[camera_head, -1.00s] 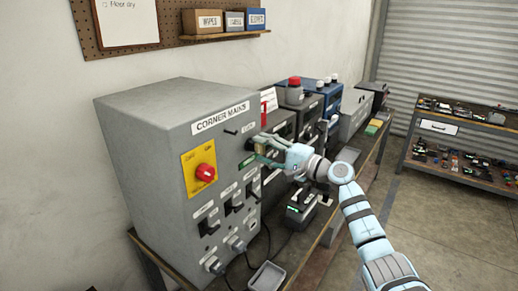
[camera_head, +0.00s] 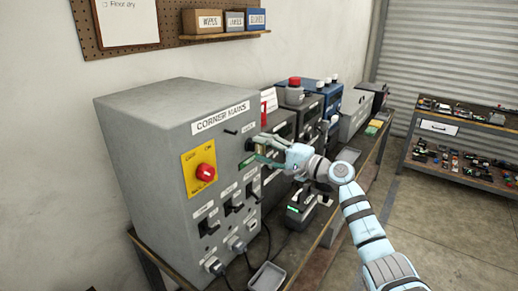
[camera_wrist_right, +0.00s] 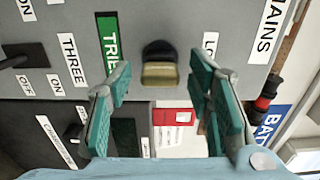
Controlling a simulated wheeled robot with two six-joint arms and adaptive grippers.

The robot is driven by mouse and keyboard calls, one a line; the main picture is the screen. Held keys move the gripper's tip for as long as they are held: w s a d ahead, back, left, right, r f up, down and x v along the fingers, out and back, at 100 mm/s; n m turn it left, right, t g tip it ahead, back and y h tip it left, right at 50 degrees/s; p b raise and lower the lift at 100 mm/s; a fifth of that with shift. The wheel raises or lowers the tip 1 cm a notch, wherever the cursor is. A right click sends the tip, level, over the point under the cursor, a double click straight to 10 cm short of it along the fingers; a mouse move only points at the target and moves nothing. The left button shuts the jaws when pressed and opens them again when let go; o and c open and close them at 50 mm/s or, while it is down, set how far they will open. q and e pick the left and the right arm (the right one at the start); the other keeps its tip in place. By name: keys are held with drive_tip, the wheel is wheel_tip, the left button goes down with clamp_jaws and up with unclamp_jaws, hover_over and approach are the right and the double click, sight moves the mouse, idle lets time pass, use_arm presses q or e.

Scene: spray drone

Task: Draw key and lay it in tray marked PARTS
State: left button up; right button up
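My right gripper (camera_head: 257,150) is at the right side of the grey CORNER MAINS cabinet (camera_head: 150,140), close to its front face. In the right wrist view, the fingers of my right gripper (camera_wrist_right: 160,92) are spread open. Between and just beyond them is a brass-coloured piece, which looks like the key (camera_wrist_right: 160,75), at a round black lock. A gap shows on both sides of it; the fingers do not grip it. A small grey tray (camera_head: 267,277) lies at the bench's near end; I cannot read any marking on it. My left gripper is not in view.
Black switches (camera_head: 208,227) and a red rotary knob (camera_head: 205,172) are on the cabinet face, with plugs and cables below. The floor right of the bench is clear.

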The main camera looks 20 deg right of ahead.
clamp_jaws()
drive_tip(key=shift+s+d, duration=0.1)
drive_tip(key=shift+s, duration=0.05)
drive_tip(key=shift+v, duration=2.8)
